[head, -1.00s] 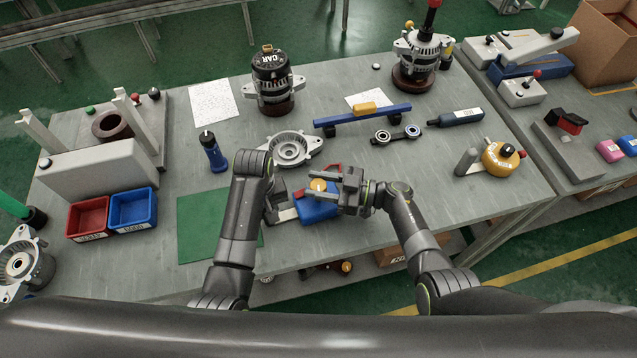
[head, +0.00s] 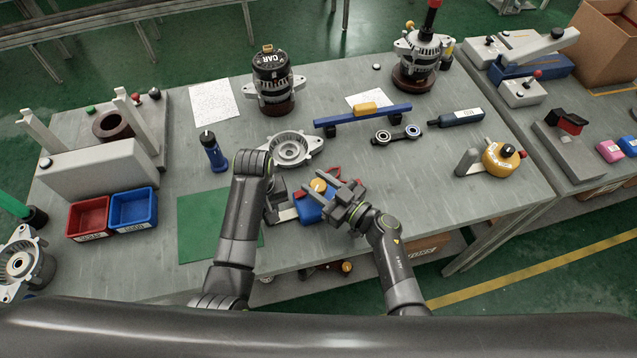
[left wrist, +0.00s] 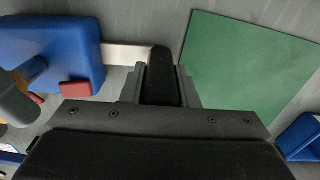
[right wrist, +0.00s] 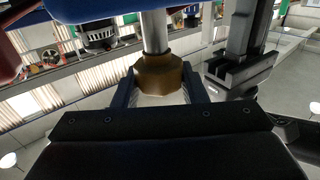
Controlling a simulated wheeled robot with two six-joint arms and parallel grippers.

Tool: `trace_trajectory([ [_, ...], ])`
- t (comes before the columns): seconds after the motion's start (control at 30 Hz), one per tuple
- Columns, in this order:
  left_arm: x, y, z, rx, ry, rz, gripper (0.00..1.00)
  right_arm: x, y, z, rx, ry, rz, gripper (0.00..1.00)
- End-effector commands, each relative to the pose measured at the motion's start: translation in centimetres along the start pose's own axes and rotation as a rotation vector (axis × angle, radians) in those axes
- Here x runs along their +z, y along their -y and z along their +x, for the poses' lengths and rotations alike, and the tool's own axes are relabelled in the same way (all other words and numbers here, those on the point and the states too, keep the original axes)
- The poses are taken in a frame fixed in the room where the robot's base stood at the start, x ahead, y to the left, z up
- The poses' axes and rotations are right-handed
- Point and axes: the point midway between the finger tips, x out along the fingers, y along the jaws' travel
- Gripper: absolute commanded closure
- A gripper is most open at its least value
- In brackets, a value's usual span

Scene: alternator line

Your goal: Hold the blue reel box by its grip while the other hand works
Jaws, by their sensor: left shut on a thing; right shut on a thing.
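The blue reel box (head: 308,210) lies near the table's front edge, with a yellow knob (head: 318,185) and a red part on it. In the left wrist view the blue box (left wrist: 55,45) fills the upper left; a pale bar runs from it to a black grip (left wrist: 160,65). My left gripper (left wrist: 160,88) is shut on that grip; in the head view my own arm mostly hides it. My right gripper (head: 335,197) comes from the right over the box. In the right wrist view it is shut on a brass knob (right wrist: 158,75) on a silver shaft under the blue box.
A green mat (head: 200,235) lies left of the box. A metal housing (head: 291,148) stands behind it. A blue screwdriver-like tool (head: 214,152), red bin (head: 88,215) and blue bin (head: 133,208) are further left. The table right of my right gripper is clear up to a yellow-reeled dispenser (head: 500,158).

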Motion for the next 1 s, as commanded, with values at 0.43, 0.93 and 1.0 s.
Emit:
trace_trajectory([
  [0.43,0.05,-0.08,-0.04,0.002,0.002,0.002,0.93,0.05,-0.04,-0.08,0.062,0.003,0.001,0.84],
  [0.93,0.02,-0.06,-0.03,0.002,0.001,0.001,0.93,0.02,-0.03,-0.06,0.060,0.002,0.001,0.40],
  [1.0,0.02,-0.06,-0.03,0.002,0.001,0.001,0.93,0.01,-0.03,-0.05,0.059,0.001,0.001,0.40],
])
